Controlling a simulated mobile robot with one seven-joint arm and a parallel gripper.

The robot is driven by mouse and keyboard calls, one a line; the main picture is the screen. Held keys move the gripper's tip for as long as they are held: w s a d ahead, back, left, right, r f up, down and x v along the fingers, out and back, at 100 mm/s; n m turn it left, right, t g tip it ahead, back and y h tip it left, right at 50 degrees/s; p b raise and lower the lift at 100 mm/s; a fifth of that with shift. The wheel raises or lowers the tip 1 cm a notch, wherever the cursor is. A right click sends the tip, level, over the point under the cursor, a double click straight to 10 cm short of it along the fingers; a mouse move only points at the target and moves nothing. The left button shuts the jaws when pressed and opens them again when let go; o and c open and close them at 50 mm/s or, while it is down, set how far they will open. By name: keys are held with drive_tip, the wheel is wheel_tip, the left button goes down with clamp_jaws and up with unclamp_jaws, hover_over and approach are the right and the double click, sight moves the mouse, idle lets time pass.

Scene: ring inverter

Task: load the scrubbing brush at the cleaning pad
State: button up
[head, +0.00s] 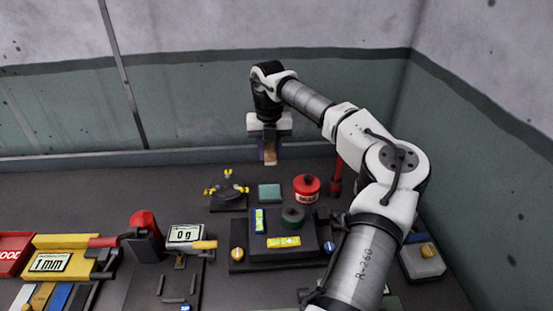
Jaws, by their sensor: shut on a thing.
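My gripper (268,148) is at the back of the bench, pointing down and shut on a small tan-brown block, which appears to be the scrubbing brush (270,158). The brush hangs upright between the fingers; its upper part is hidden by them. A flat teal-green square (269,193), apparently the cleaning pad, lies on the dark bench. It is below the brush in the picture. A gap shows between the brush and the pad, but I cannot tell the brush's height above the bench.
A red can (306,187) stands right of the pad, and a black fixture with yellow clamps (228,191) stands left. A scale display (186,233) and a yellow device (62,257) are further left. Walls (200,110) close the back and right.

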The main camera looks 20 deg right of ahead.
hover_over(270, 193)
wheel_tip(270, 193, down, 5)
drive_tip(key=shift+w+f+b, duration=0.1)
drive_tip(key=shift+f+b, duration=0.6)
drive_tip(key=shift+f, duration=0.2)
drive_tip(key=shift+f+b, duration=1.4)
drive_tip(key=shift+f, duration=1.05)
drive_tip(key=shift+f+b, duration=0.3)
drive_tip(key=shift+f, duration=0.25)
drive_tip(key=shift+r, duration=0.15)
wheel_tip(270, 193, up, 7)
drive_tip(key=p, duration=0.4)
